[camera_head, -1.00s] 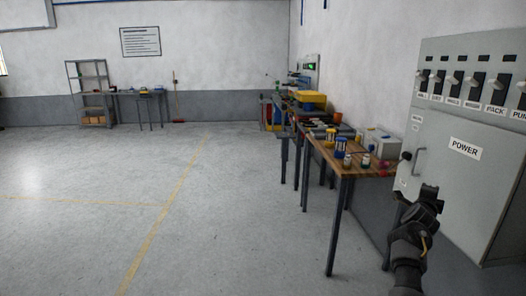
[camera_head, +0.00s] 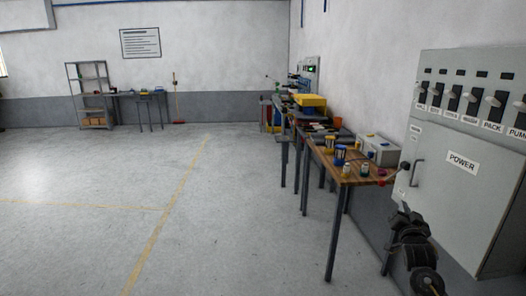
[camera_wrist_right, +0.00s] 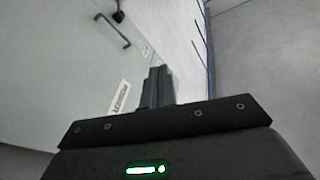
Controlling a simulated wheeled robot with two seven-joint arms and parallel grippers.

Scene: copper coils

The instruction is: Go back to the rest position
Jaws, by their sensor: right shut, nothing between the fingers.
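My right gripper (camera_head: 402,217) is at the lower right in the head view, in front of the grey power cabinet (camera_head: 440,190) and below its door handle. In the right wrist view its fingers (camera_wrist_right: 158,86) are together, with nothing between them. The cabinet door with its handle (camera_wrist_right: 112,30) and POWER label (camera_wrist_right: 119,97) shows beyond them. My left gripper is not in view.
A wooden workbench (camera_head: 345,178) with jars and a grey box (camera_head: 378,150) stands left of the cabinet. More benches run along the right wall behind it. A shelf (camera_head: 74,95) stands at the far left. The floor (camera_head: 100,220) in the middle and left is clear.

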